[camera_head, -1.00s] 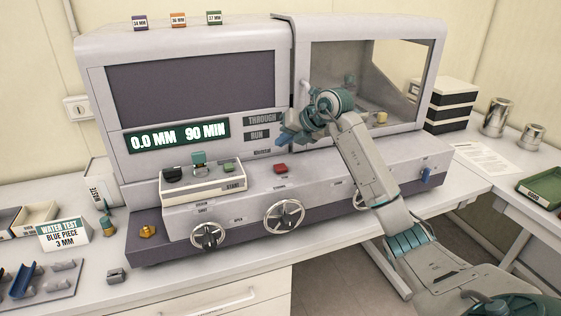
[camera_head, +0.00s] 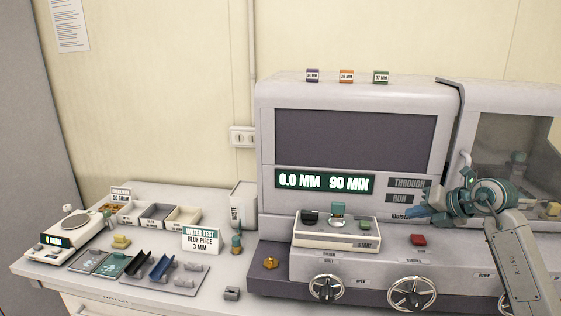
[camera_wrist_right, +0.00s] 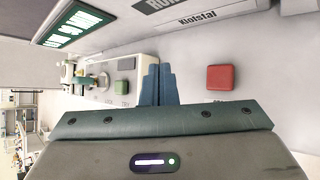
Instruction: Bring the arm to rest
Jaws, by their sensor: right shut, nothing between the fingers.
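My right arm comes in from the right in the head view. Its gripper (camera_head: 425,214) is in front of the grey testing machine (camera_head: 265,130), above the ledge between the START panel and the red button (camera_head: 418,240). In the right wrist view the two blue fingers (camera_wrist_right: 158,85) are together with nothing between them. The red button (camera_wrist_right: 221,78) shows beside them, apart from the fingertips. My left gripper is in neither view.
The machine display (camera_head: 325,182) reads 0.0 MM 90 MIN. Handwheels (camera_head: 327,289) stick out at its front.

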